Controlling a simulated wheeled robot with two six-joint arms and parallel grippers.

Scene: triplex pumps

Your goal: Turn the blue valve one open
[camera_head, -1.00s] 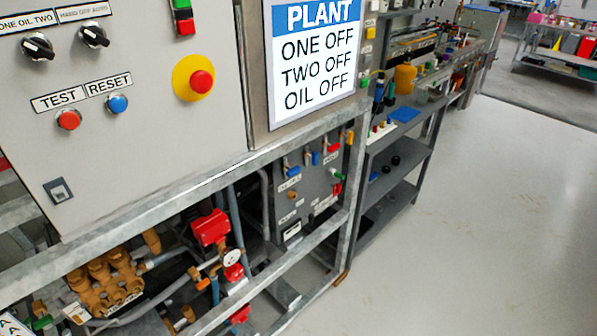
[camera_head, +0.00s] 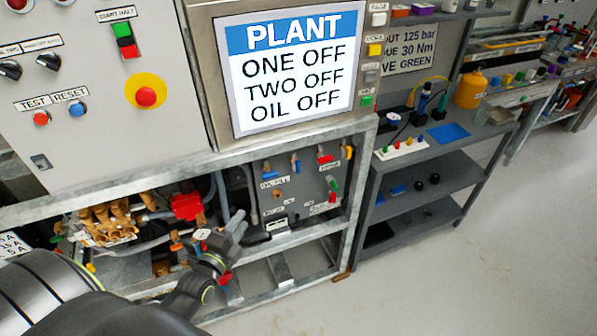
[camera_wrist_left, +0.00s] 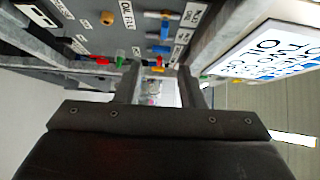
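Two small blue valve handles, one at the left (camera_head: 268,168) and one further right (camera_head: 297,167), sit on the upper part of the grey valve panel (camera_head: 290,190) in the head view. In the left wrist view two blue handles (camera_wrist_left: 158,49) show beside small white labels, beyond the fingers; I cannot tell which one is valve one. My left gripper (camera_head: 240,221) is in front of the frame, lower left of the panel, apart from the handles. Its fingers (camera_wrist_left: 159,72) are spread with a gap and nothing held. My right gripper is not in view.
A metal frame rail (camera_head: 290,240) runs below the panel. Red-handled fittings (camera_head: 187,206) and brass pump parts (camera_head: 110,218) lie left of it. The PLANT sign (camera_head: 292,70) hangs above. A grey shelf (camera_head: 440,178) stands at right; the floor there is clear.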

